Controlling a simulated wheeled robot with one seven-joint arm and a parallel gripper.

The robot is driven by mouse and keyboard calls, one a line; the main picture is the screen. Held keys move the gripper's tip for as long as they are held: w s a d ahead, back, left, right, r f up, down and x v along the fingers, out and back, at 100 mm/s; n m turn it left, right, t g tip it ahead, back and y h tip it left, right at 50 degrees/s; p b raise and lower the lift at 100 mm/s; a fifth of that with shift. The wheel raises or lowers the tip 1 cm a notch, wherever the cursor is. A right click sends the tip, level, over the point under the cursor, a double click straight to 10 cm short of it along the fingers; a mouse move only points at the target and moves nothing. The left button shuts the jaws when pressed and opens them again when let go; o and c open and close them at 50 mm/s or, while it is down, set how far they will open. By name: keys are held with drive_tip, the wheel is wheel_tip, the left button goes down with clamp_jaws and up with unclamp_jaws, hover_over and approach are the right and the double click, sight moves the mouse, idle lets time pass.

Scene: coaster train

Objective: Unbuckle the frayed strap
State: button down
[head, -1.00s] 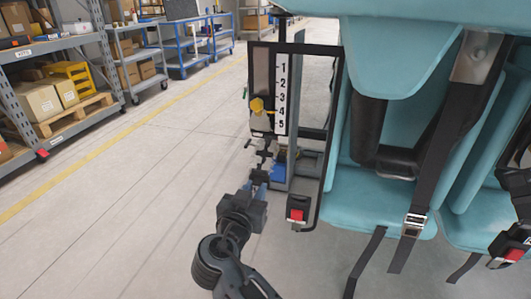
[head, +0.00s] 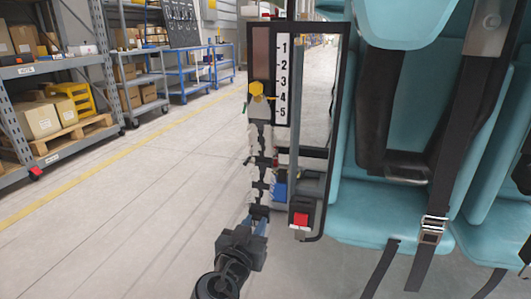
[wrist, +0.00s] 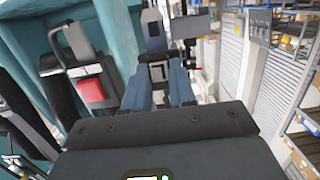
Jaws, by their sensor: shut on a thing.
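The frayed strap (head: 259,150) is a narrow black strap with ragged white edges. It runs almost straight down from a yellow knob (head: 256,91) in the head view. My gripper (head: 258,221) is at its lower end, with blue fingers shut on it. In the wrist view a dark piece of the strap (wrist: 155,58) sits between the fingers (wrist: 158,82). A black buckle with a red button (head: 300,220) is to the right of my gripper, apart from it. The same red button (wrist: 91,90) shows left of the fingers in the wrist view. Whether anything is latched in it is unclear.
A dark-framed panel with a numbered strip (head: 283,80) stands above. Turquoise seats (head: 385,215) with black straps and a silver buckle (head: 433,229) are at right. Shelves (head: 60,75) and blue carts (head: 190,65) stand at the far left. The floor to the left is clear.

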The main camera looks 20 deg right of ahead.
drive_tip(key=c, duration=1.3)
unclamp_jaws()
drive_tip(key=shift+f, duration=0.2)
drive_tip(key=o, duration=0.5)
drive_tip(key=shift+c, duration=0.2)
drive_tip(key=p+v, duration=0.2)
drive_tip(key=v, duration=0.5)
drive_tip(key=shift+s+a, duration=0.2)
drive_tip(key=shift+s, duration=0.15)
